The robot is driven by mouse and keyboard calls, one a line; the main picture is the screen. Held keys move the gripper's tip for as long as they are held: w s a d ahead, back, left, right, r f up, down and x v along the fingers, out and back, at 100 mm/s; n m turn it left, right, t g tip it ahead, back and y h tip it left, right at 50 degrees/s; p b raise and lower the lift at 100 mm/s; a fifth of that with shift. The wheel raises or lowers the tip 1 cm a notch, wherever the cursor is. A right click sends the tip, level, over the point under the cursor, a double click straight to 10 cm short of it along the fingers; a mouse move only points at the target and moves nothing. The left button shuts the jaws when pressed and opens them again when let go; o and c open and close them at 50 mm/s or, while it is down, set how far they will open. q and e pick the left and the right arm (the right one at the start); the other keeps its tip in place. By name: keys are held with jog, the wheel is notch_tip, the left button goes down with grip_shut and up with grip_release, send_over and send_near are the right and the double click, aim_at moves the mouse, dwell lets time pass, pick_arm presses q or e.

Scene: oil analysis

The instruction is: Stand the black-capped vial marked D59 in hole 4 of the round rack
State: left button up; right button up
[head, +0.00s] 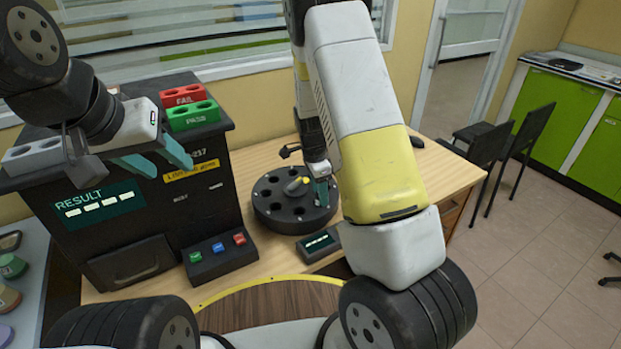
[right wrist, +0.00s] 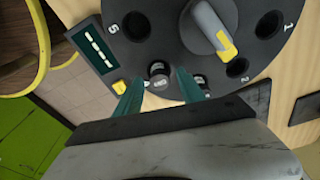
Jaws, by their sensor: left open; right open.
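The round black rack (head: 272,214) stands on the wooden table. In the right wrist view its rim (right wrist: 206,62) shows, with holes marked 5 and 1. A black-capped vial (right wrist: 158,74) stands at the rack position beside hole 5. Its small light marking, upside down, looks like D59; the hole's own number is hidden. My right gripper (head: 322,190) is over the rack's right side. Its teal fingers (right wrist: 158,92) are open, one on each side of the vial, with no grip visible. My left gripper (head: 155,158) is open and empty in front of the black analyser.
The black analyser (head: 100,262) with a RESULT screen stands at left, with red FAIL (head: 182,95) and green PASS (head: 193,116) holders on top. A button box (head: 219,257) and a small display (head: 319,245) stand before the rack. A grey, yellow-tipped pointer (right wrist: 208,27) rises from the rack's centre.

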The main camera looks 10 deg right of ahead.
jog(key=s+a+r+n+t+y, duration=0.1)
jog(key=s+r+n, duration=0.1)
jog(key=r, duration=0.7)
jog(key=s+a+r+n+y, duration=0.1)
jog(key=s+r, duration=0.2)
jog(key=r, duration=0.6)
jog(key=s+r+n+t, duration=0.2)
jog(key=s+r+n, duration=0.4)
jog(key=s, duration=0.3)
jog(key=s+r+n+t+y, duration=0.1)
jog(key=s+r+n+t, duration=0.2)
jog(key=s+r+n, duration=0.3)
jog(key=s+n, duration=0.1)
jog(key=s, duration=0.3)
jog(key=shift+s+r+n+y, duration=0.15)
jog(key=shift+r+n+y, duration=0.15)
jog(key=shift+r+n, duration=0.1)
